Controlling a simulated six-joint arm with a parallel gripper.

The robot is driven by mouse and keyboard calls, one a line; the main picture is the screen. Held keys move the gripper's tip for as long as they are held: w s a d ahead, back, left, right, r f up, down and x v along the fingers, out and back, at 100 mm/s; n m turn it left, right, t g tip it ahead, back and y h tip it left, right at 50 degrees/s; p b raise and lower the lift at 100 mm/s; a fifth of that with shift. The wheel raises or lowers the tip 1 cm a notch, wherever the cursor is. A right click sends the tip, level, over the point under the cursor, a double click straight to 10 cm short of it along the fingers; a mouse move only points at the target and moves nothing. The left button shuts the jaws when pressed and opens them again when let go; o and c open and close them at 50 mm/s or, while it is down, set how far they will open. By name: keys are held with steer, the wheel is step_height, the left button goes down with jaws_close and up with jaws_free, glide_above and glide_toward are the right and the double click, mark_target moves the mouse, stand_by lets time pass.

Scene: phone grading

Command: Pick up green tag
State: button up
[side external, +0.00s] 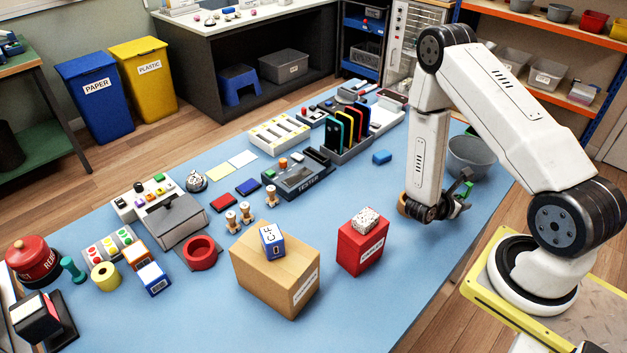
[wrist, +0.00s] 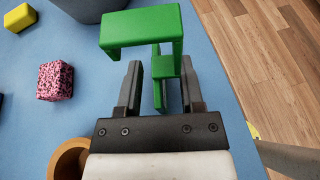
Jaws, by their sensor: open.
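A bright green piece (wrist: 140,28), shaped like a bracket with a smaller block on a stem, shows at the top middle of the wrist view. I cannot tell for certain that it is the green tag. My gripper (wrist: 161,82) is open, with its dark fingers on either side of the stem and small block. Whether they touch the green is unclear. In the side external view my gripper (side external: 465,182) is low near the table's right edge, beside the green piece (side external: 462,192), which is partly hidden.
A grey bucket (side external: 470,157) stands close behind my gripper. The wrist view shows a pink speckled cube (wrist: 55,81), a yellow block (wrist: 20,17) and a brown round thing (wrist: 68,158) to the left. The table edge and wooden floor (wrist: 270,70) lie to the right.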

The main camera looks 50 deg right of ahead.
stand_by(0.3)
jaws_close()
steer(key=shift+r, duration=0.15)
steer(key=shift+r, duration=4.85)
